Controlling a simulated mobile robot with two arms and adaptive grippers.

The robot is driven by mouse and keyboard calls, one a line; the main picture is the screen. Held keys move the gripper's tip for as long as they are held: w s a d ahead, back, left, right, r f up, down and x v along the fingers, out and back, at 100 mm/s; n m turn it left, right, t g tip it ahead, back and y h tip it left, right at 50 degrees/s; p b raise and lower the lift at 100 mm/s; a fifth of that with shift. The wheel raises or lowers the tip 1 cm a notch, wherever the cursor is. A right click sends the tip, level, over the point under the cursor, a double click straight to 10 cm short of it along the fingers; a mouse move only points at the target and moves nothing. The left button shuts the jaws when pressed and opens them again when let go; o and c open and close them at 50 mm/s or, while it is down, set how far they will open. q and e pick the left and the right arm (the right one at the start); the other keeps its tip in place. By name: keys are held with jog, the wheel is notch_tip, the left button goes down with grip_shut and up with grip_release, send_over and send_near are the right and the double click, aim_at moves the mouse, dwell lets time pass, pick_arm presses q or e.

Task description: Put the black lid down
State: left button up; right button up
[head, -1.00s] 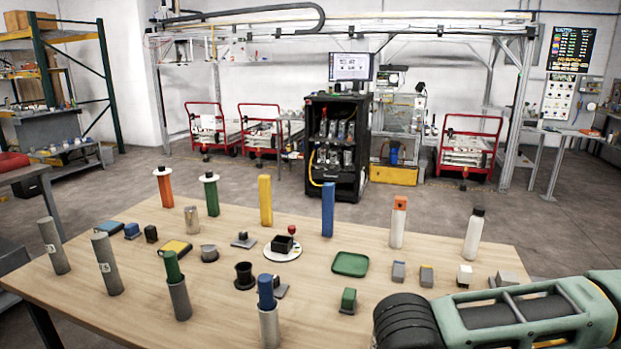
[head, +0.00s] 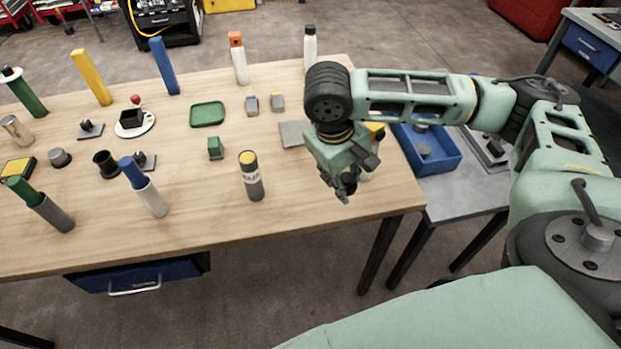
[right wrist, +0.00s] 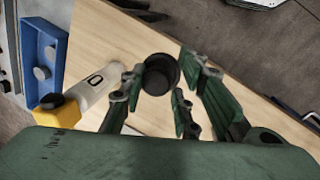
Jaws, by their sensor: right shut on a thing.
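The black lid (right wrist: 160,74) is a round, dark cap between the fingertips of my right gripper (right wrist: 158,92) in the right wrist view. The gripper is shut on it, over or close to the wooden table (right wrist: 110,45); I cannot tell whether the lid touches the tabletop. In the head view my right gripper (head: 345,192) points down near the table's right front edge, and the lid is hard to make out there among the dark fingers. My left gripper is not in view.
A white bottle with a yellow cap (right wrist: 92,90) is close beside the right gripper. A dark grey cylinder with a yellow top (head: 251,178) stands to its left. A blue bin (head: 440,160) is on the grey side table. Bare wood lies along the front edge.

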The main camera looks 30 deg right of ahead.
aim_at(312, 192)
jog(key=d, duration=0.3)
jog(key=shift+r+p, duration=0.3)
jog(key=shift+r, duration=0.1)
jog(key=shift+w+a+f, duration=0.1)
jog(key=shift+w+f, duration=0.05)
jog(key=shift+w, duration=0.15)
jog(key=w+a+f, duration=0.2)
jog(key=w, duration=0.1)
jog(key=w+a+f+p, duration=0.1)
jog(key=w+f, duration=0.1)
jog(key=w, duration=0.1)
jog(key=w+a+f+p, duration=0.1)
jog(key=w+a+f, duration=0.1)
jog(key=w, duration=0.1)
jog(key=shift+a+f, duration=0.25)
jog(key=shift+a, duration=0.1)
jog(key=shift+w+a+f, duration=0.1)
jog(key=shift+w+f, duration=0.05)
jog(key=x, duration=0.1)
jog(key=p+x, duration=0.1)
jog(key=x, duration=0.1)
jog(key=shift+a+f, duration=0.15)
jog(key=shift+a, duration=0.15)
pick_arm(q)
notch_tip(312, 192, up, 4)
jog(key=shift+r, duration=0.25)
pick_arm(e)
jog(key=shift+f, duration=0.35)
jog(key=shift+f, duration=0.25)
